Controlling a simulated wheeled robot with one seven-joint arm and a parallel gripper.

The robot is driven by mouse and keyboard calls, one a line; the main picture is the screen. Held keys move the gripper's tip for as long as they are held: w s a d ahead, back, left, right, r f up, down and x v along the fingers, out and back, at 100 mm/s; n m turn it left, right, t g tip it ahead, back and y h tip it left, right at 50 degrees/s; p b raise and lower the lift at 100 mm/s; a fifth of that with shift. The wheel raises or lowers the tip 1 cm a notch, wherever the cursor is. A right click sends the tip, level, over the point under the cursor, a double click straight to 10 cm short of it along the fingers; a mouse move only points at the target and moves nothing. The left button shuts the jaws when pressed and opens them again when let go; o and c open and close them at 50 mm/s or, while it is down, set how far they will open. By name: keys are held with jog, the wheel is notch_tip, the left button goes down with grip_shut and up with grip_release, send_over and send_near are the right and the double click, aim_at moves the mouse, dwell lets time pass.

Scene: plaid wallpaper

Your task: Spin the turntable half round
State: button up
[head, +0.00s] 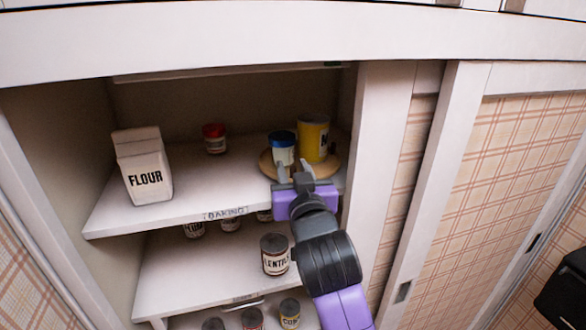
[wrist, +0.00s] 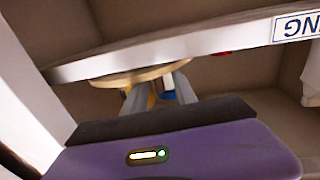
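The turntable (head: 330,166) is a round wooden disc at the right end of the upper cupboard shelf. On it stand a white jar with a blue lid (head: 282,148) and a taller yellow can (head: 313,138). My gripper (head: 295,168) is at the turntable's front edge, its two fingers apart with nothing seen between them. In the wrist view, the picture is upside down; the disc's rim (wrist: 118,77) shows just beyond the fingers (wrist: 160,92), with bits of yellow and blue behind them. I cannot tell whether a finger touches the rim.
A flour bag (head: 146,168) and a red-lidded jar (head: 214,139) stand left on the same shelf (head: 200,190), labelled BAKING. A cupboard upright (head: 375,150) is close to the right. Lower shelves hold several cans, including lentils (head: 275,256). The upper shelf's middle is clear.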

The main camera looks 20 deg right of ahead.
grip_shut()
dwell(1.4)
